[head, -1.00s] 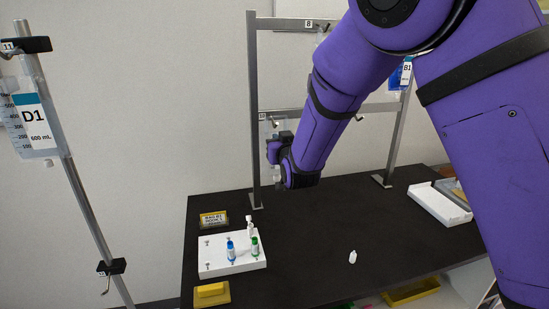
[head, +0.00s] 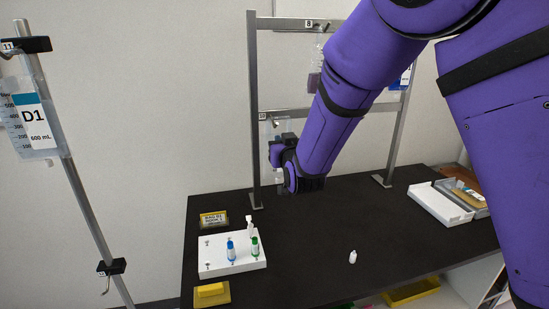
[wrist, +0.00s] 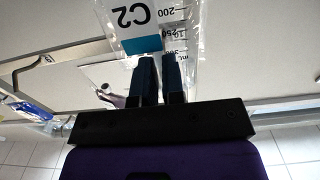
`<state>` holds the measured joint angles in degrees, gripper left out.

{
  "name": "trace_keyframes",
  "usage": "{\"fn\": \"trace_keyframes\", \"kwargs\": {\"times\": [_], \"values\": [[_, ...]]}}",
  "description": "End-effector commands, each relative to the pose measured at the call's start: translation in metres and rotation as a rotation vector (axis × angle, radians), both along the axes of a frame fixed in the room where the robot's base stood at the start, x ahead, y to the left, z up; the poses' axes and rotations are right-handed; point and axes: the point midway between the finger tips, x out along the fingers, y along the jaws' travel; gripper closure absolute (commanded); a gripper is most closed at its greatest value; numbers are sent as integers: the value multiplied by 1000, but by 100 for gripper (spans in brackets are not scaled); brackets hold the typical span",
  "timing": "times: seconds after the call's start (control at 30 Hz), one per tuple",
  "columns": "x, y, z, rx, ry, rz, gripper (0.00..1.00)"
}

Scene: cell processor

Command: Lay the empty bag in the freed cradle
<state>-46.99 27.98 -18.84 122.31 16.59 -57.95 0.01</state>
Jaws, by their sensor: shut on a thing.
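My gripper (head: 278,160) is at the left of the metal rack, below the lower bar. In the wrist view, my gripper (wrist: 160,65) is shut on a clear bag (wrist: 183,58) with a white and blue label reading C2. The label appears upside down there. In the head view, my gripper mostly hides this bag; a pale clear part (head: 280,178) shows beside it. I cannot tell which tray is the freed cradle. A white tray (head: 437,208) and a grey tray holding a yellowish item (head: 483,208) lie at the table's right.
A metal rack (head: 254,100) stands at the back of the black table (head: 310,235). A bag (head: 316,72) hangs near hook 8. A white block (head: 215,267) with several small vials and a loose white bottle (head: 353,257) are in front. A pole (head: 85,210) holds bag D1 (head: 35,125).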

Motion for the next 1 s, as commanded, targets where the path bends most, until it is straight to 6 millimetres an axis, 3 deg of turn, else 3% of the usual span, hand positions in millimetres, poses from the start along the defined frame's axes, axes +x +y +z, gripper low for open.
{"fn": "trace_keyframes", "kwargs": {"times": [0.17, 1.0], "values": [[-2, -1, 0, 0, 0, 0, 100], [-54, -16, 1, 0, 1, 0, 100]]}}
